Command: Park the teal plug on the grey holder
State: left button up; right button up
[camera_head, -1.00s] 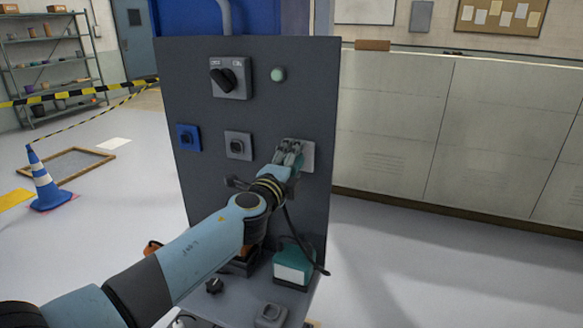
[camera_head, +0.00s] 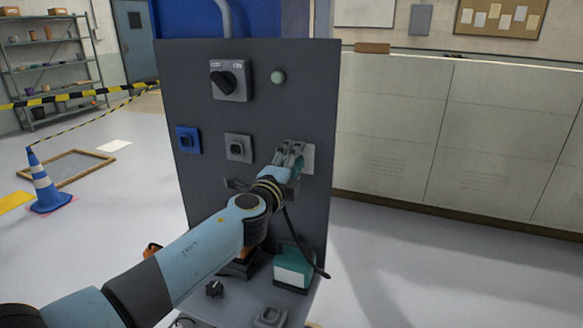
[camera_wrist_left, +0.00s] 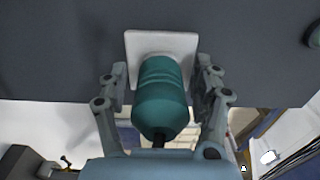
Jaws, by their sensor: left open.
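The teal plug (camera_wrist_left: 160,98) sits against a pale square socket plate (camera_wrist_left: 165,45) on the dark panel, its cable end toward the wrist. My left gripper (camera_wrist_left: 160,74) is open, with one finger on each side of the plug and gaps showing between. In the head view, my left gripper (camera_head: 290,156) reaches the pale plate (camera_head: 308,158) and mostly hides the plug. A grey square fitting (camera_head: 270,316) lies on the low shelf, and a grey square fitting (camera_head: 238,147) is on the panel. I cannot tell which is the grey holder. My right gripper is not in view.
The dark panel (camera_head: 250,75) also carries a rotary switch (camera_head: 230,80), a green lamp (camera_head: 278,77) and a blue socket (camera_head: 188,140). A black cable hangs beside the box.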

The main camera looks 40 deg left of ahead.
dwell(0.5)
pick_arm(q)
grip_shut()
jog(key=shift+s+f, duration=0.1)
jog(key=shift+s, duration=0.05)
dwell(0.4)
jog(key=shift+v, duration=0.9)
jog(key=shift+s, duration=0.15)
jog(key=shift+v, duration=1.8)
jog(key=shift+d, duration=0.1)
jog(key=shift+g, duration=0.4)
